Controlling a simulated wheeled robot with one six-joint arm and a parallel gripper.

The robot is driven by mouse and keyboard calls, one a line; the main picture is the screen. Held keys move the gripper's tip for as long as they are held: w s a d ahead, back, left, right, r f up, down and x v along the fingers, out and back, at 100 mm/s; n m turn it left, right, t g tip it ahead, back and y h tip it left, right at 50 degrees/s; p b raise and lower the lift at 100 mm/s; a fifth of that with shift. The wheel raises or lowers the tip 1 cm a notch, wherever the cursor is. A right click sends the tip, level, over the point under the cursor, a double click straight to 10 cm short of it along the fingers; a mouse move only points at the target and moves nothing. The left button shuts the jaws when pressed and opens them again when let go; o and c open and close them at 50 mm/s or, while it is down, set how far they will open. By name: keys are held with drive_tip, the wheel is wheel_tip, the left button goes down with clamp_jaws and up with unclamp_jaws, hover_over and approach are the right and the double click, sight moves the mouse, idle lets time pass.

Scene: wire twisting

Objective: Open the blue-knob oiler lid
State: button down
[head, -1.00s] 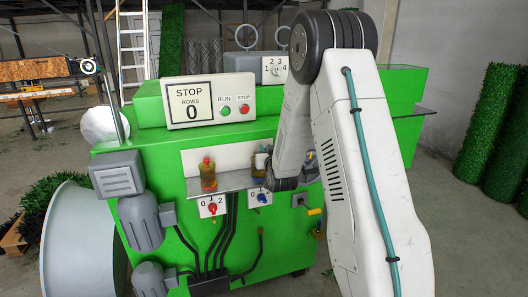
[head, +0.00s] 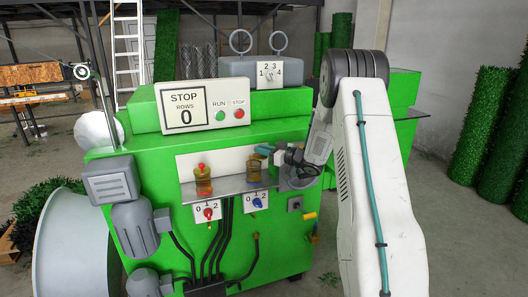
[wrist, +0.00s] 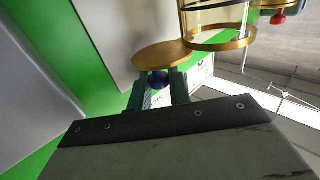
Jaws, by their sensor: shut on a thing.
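The blue-knob oiler (head: 256,173) stands on the shelf, to the right of the red-knob oiler (head: 204,181). My gripper (head: 262,149) is just above its top. In the wrist view my teal fingers (wrist: 158,88) are shut on the blue knob (wrist: 158,79). The round gold lid (wrist: 160,54) sits beside the oiler's gold rim (wrist: 222,44), not over it. The opening shows uncovered. I cannot tell whether the lid's edge still touches the rim. In the head view the lid is too small to make out.
The grey shelf (head: 228,188) juts from the green machine (head: 150,185). A red switch (head: 208,213) and a blue switch (head: 257,202) sit below it. The control box (head: 203,105) stands above. Open floor lies at the right.

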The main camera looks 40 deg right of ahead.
drive_tip(key=shift+w+r+n+g+y, duration=0.1)
drive_tip(key=shift+w+n+g+y, duration=0.15)
drive_tip(key=shift+n+y, duration=0.35)
drive_tip(key=c, duration=1.3)
unclamp_jaws()
drive_tip(key=shift+a, duration=0.1)
drive_tip(key=shift+c, duration=0.2)
drive_tip(key=shift+r, duration=0.1)
